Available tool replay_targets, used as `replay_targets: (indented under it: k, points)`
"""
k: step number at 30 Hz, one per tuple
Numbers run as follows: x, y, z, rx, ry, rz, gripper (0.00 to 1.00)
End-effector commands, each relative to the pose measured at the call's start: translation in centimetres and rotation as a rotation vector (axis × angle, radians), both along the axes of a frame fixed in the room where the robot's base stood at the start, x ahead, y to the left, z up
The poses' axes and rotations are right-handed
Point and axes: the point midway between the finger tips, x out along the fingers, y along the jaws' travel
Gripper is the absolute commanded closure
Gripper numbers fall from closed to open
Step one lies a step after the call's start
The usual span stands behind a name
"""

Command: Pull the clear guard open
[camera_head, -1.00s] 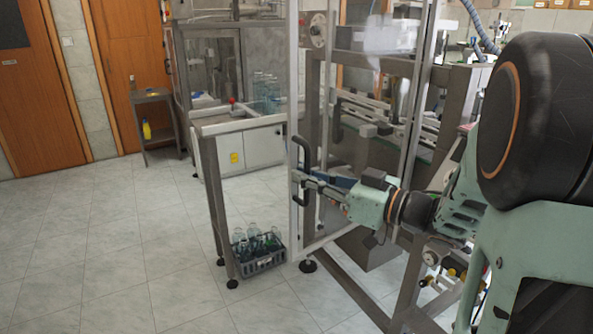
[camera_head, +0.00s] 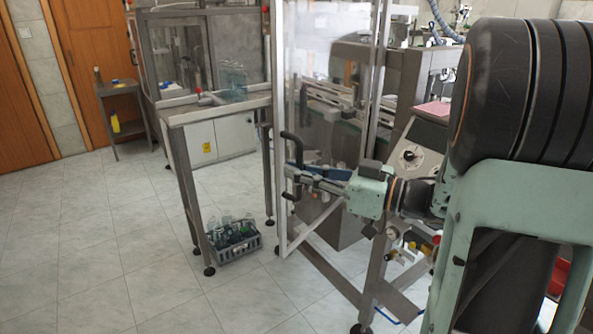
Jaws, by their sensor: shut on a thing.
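The clear guard (camera_head: 316,105) is a tall see-through panel in a pale metal frame on the front of the cap feeder. It stands partly swung out from the machine, its free edge on the left. A black bow-shaped handle (camera_head: 297,148) sits on that edge. My gripper (camera_head: 293,176) is shut on the lower part of the handle, reaching in from the right. The exact contact of the fingers is small and hard to see. My wrist hides part of the guard's lower area.
A crate of bottles (camera_head: 236,244) stands on the floor below a metal side table (camera_head: 215,112). A control box with a dial (camera_head: 413,154) is on the machine to the right. Tiled floor (camera_head: 110,240) is free at the left and front.

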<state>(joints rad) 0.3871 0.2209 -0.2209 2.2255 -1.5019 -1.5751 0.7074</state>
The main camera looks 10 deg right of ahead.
Motion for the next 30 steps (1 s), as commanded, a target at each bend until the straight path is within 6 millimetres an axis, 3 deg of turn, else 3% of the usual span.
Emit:
replay_targets:
  k: [5,6,7,17,23,30]
  points:
    - [0.1,-0.2,0.2,0.001,-0.005,-0.005,1.0]
    - [0.1,-0.2,0.2,0.001,-0.005,-0.006,0.88]
    - [0.1,-0.2,0.2,0.001,-0.005,-0.006,0.84]
    - [-0.1,-0.3,0.1,0.0,-0.001,-0.003,0.84]
    - [-1.6,-2.5,0.1,-0.001,-0.001,-0.008,0.84]
    - [-4.8,-6.7,0.1,0.001,-0.002,-0.009,0.84]
